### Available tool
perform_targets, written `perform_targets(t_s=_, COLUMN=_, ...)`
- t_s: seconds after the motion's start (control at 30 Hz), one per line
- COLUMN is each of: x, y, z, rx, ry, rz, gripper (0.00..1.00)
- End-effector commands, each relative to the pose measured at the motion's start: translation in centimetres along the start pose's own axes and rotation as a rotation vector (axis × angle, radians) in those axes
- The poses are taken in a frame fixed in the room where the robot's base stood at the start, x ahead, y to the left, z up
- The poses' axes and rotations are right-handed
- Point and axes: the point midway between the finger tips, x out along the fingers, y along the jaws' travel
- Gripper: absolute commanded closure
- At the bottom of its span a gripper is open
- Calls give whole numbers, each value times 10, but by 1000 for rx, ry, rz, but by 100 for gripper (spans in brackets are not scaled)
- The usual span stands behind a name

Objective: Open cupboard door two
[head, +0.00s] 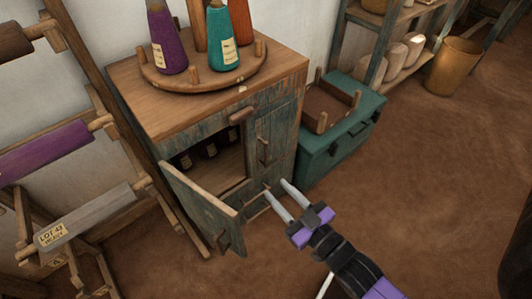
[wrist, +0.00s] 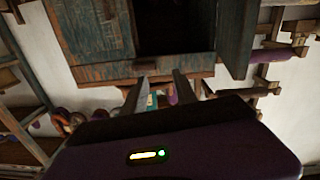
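The cupboard (head: 150,115) is a weathered blue-green wooden cabinet with a plain wood top. Its left door (head: 203,205) stands swung open, showing dark bottles (head: 205,152) inside. Its right door (head: 285,125) is shut, with a wooden handle (head: 263,151) near its left edge. No number shows on either door. My gripper (head: 276,187) is open and empty in front of the cupboard's lower part, below the right door's handle and right of the open door. In the wrist view, the shut door (wrist: 95,35) and open door (wrist: 237,35) lie beyond my parted fingers (wrist: 159,76).
A turntable (head: 205,78) with coloured cones stands on the cupboard. A teal chest (head: 345,140) stands close on the right. A rack with yarn rollers (head: 45,152) is at left. The floor (head: 430,170) to the right is clear.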

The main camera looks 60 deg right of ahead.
Motion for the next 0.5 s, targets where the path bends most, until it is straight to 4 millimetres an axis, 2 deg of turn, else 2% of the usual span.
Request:
perform_targets(t_s=0.03, x=22, y=12, z=17, rx=-5, ry=15, rz=33, gripper=66)
perform_targets(t_s=0.3, x=116, y=80, z=83, rx=-2, ry=53, rz=165, gripper=66)
perform_targets(t_s=0.4, x=144, y=102, z=107, rx=16, ry=52, rz=195, gripper=66)
perform_targets(t_s=0.5, x=161, y=112, z=130, rx=45, ry=35, rz=199, gripper=66)
